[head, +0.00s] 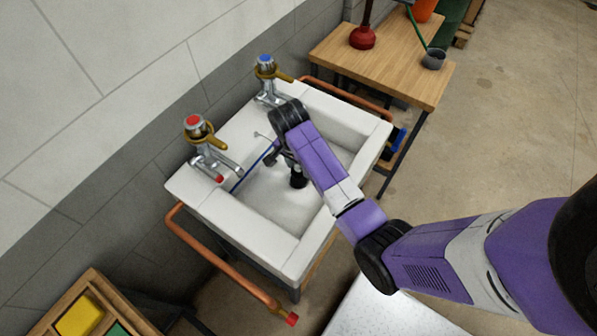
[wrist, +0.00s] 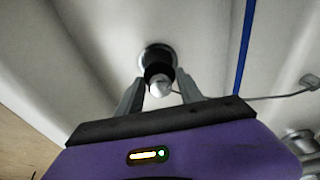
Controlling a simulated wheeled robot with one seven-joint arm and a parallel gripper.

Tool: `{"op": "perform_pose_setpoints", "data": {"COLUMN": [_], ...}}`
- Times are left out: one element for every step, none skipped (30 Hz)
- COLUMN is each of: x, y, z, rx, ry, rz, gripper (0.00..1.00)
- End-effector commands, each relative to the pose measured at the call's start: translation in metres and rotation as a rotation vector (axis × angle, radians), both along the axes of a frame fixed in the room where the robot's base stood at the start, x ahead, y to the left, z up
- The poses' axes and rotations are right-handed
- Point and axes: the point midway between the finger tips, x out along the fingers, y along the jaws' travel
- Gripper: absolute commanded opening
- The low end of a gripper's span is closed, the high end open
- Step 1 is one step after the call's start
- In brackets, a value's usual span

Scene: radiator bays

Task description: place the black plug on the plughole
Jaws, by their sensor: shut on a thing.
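The black plug (wrist: 158,71), with a pale silver knob on top, shows between the fingers of my gripper (wrist: 159,92) in the wrist view. My gripper is shut on it. The plughole (wrist: 156,50) is a dark round opening with a metal rim. It lies directly behind the plug, which covers much of it. I cannot tell whether the plug touches the rim or is a little above it. In the head view my arm reaches down into the white sink (head: 290,262), and the dark plug (head: 298,178) shows low in the basin.
A red-topped tap (head: 200,135) and a blue-topped tap (head: 266,72) stand on the sink's back ledge, close to my arm. A blue strip (wrist: 245,45) runs along the basin, and a thin chain or wire leads from the plug. Copper pipes (head: 220,262) flank the sink.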

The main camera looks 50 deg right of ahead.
Motion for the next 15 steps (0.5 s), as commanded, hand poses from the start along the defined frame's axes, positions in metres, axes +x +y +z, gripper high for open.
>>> {"op": "perform_pose_setpoints", "data": {"x": [-0.001, -0.001, -0.001, -0.001, -0.001, -0.001, -0.001, -0.001, 0.0, 0.0, 0.0, 0.0, 0.0, 0.0, 0.0], "y": [0.0, 0.0, 0.0, 0.0, 0.0, 0.0, 0.0, 0.0, 0.0, 0.0, 0.0, 0.0, 0.0, 0.0, 0.0], "z": [-0.005, -0.009, -0.015, -0.019, -0.023, -0.028, -0.032, -0.034, -0.036, -0.037, -0.038, -0.038, -0.037, -0.037, -0.037], "rx": [0.001, 0.001, 0.002, 0.001, 0.002, 0.001, 0.001, 0.001, 0.001, 0.0, 0.0, 0.0, 0.0, 0.0, 0.0], "ry": [0.001, 0.002, 0.003, 0.002, 0.003, 0.002, 0.002, 0.002, 0.001, 0.0, 0.0, -0.001, -0.001, -0.001, -0.001], "rz": [0.0, 0.0, 0.0, 0.0, 0.0, 0.0, 0.0, 0.0, 0.0, 0.0, 0.0, 0.0, 0.0, 0.0, 0.0], "gripper": [0.0, 0.0, 0.0, 0.0, 0.0, 0.0, 0.0, 0.0, 0.0, 0.0, 0.0, 0.0, 0.0, 0.0, 0.0]}}
